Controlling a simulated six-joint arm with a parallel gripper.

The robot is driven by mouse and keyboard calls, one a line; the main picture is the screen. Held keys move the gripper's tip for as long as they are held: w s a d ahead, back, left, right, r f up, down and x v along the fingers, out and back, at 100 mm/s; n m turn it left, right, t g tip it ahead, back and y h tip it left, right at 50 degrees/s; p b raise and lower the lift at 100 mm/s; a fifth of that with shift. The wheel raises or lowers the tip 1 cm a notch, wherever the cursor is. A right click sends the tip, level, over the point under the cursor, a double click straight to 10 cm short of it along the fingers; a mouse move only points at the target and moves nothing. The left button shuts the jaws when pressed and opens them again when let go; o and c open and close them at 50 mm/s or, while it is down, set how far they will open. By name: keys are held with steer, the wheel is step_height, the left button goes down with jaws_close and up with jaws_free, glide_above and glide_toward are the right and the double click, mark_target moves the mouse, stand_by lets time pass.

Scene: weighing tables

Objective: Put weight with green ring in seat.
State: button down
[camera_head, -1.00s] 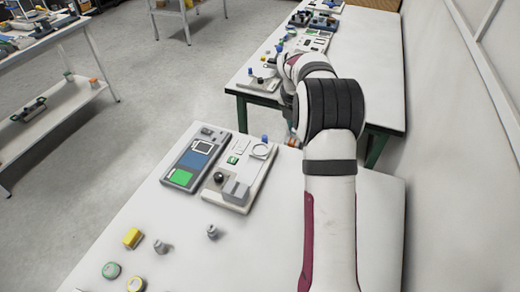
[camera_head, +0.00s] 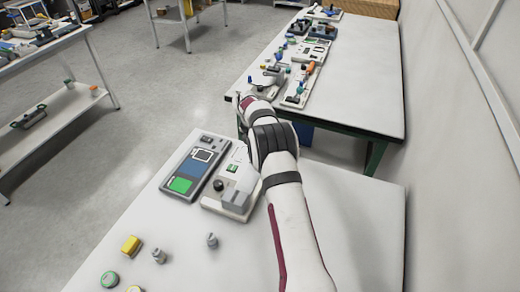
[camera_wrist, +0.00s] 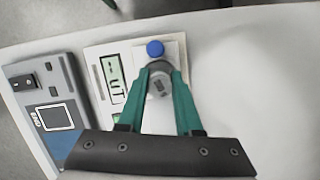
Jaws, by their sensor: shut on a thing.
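My gripper (camera_wrist: 158,80) shows in the wrist view with its green fingers closed on the sides of a grey cylindrical weight (camera_wrist: 160,86), seen from above. No green ring can be made out on it. The weight is over the pale weighing board (camera_wrist: 172,50), close beside a blue knob (camera_wrist: 155,48); whether it touches the board is unclear. In the head view my arm covers the right part of this board (camera_head: 211,203), and the gripper and the weight are hidden. The seat cannot be made out in either view.
Two small grey weights (camera_head: 159,256) (camera_head: 212,240), a yellow block (camera_head: 131,245) and a green-ringed disc (camera_head: 110,279) stand nearer on the table. The table's right side is clear.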

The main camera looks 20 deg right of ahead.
steer(key=c, duration=0.6)
jaws_free()
steer(key=shift+f, duration=0.1)
steer(key=s+a+r+m+y, duration=0.1)
steer(key=s+a+r+m, duration=0.25)
steer(key=r, duration=0.55)
steer(key=s+a+r+m, duration=0.3)
steer(key=s+a+r, duration=0.15)
steer(key=r, duration=0.45)
steer(key=s+a+r+m+y, duration=0.1)
steer(key=s+a+r+m, duration=0.15)
steer(key=s+m, duration=0.4)
steer(key=s+a+r+m+y, duration=0.1)
steer(key=s+a+m, duration=0.25)
steer(key=s, duration=0.65)
steer(key=s+a+f+m, duration=0.1)
steer(key=s+m, duration=0.3)
steer(key=s, duration=0.2)
steer(key=s+a+f+m+g+y, duration=0.1)
steer(key=s+a+m, duration=0.1)
steer(key=s+m, duration=0.3)
steer(key=s+a+f+m, duration=0.2)
steer(key=s+m, duration=0.2)
steer(key=s, duration=0.4)
steer(key=shift+a+f+m+g+y, duration=0.1)
steer(key=shift+a+m+g+y, duration=0.2)
steer(key=shift+g, duration=0.1)
